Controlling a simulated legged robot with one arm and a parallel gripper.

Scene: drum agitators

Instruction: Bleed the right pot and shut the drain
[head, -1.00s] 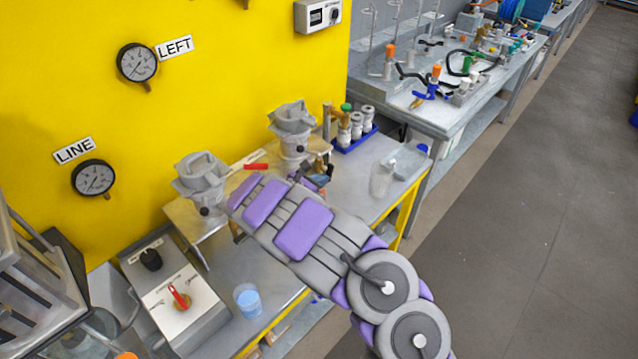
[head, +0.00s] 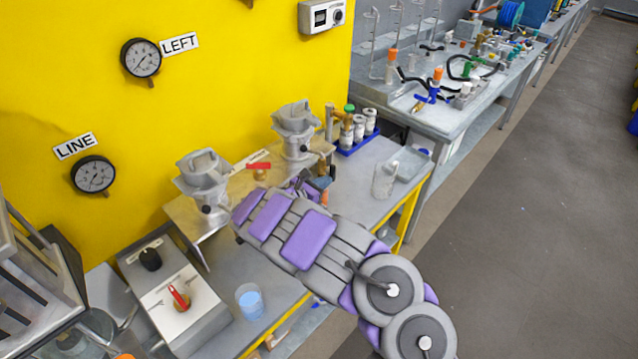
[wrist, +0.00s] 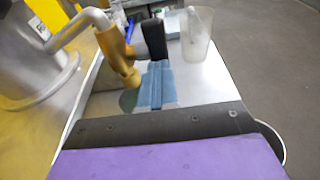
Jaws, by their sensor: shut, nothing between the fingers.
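A black handle (wrist: 154,38) stands upright close right of the brass body; I cannot tell whether the valve is open. My gripper (wrist: 157,86) has its blue fingers shut and empty, just below the handle and right of the valve outlet. My arm partly hides this spot in the head view.
The left pot (head: 203,185) and a red-handled valve (head: 258,166) stand left of the right pot. A clear beaker (head: 385,180) is to the right, a cup of blue liquid (head: 249,301) in front. A blue rack (head: 357,140) of bottles stands behind.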

